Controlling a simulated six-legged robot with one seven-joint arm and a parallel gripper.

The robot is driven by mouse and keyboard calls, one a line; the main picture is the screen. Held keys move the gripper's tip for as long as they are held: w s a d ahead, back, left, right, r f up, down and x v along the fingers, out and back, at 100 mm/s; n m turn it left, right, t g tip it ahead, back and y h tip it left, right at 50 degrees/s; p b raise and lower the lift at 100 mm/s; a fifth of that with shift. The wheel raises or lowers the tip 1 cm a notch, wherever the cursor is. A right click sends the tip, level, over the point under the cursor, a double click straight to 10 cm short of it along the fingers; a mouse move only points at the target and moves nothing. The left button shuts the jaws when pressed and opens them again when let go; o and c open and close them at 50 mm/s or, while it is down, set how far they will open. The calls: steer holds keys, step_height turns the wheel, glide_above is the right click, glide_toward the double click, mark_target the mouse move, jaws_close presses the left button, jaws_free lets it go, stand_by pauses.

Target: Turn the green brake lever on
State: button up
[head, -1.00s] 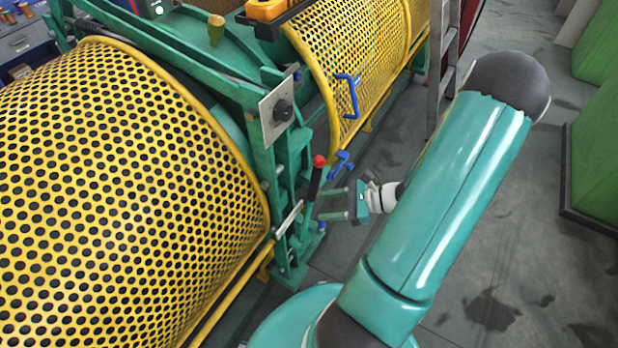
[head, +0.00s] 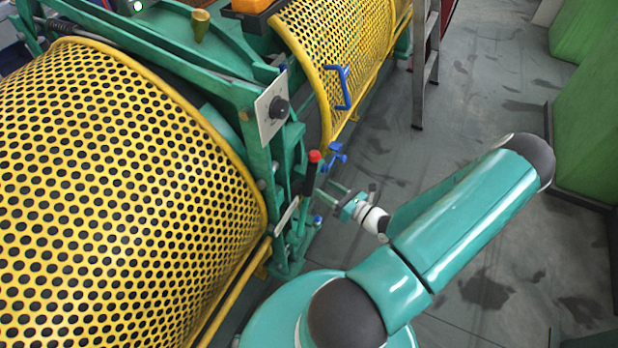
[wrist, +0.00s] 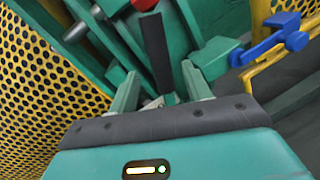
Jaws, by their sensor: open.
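The brake lever stands upright at the end of the green machine frame, with a red knob (head: 314,156) on top of a black grip (head: 310,178) and a green lower part (head: 303,215). In the wrist view the black grip (wrist: 157,50) runs up the middle, and the red knob (wrist: 145,4) is cut by the top edge. My gripper (head: 326,192) is open and empty, just right of the grip, its fingers pointing at it. In the wrist view the lever lies ahead, between the lines of my two fingers (wrist: 160,82). I cannot tell whether the tips reach around it.
Yellow perforated guards (head: 110,190) cover the machine to the left and behind. A grey plate with a black knob (head: 278,108) sits above the lever. Blue handles (head: 344,88) and a blue clamp (head: 335,155) are nearby.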

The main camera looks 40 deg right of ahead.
mark_target(310, 179)
steer(key=w, duration=0.4)
steer(key=w+a, duration=0.1)
steer(key=w, duration=0.2)
steer(key=shift+c, duration=0.2)
jaws_close()
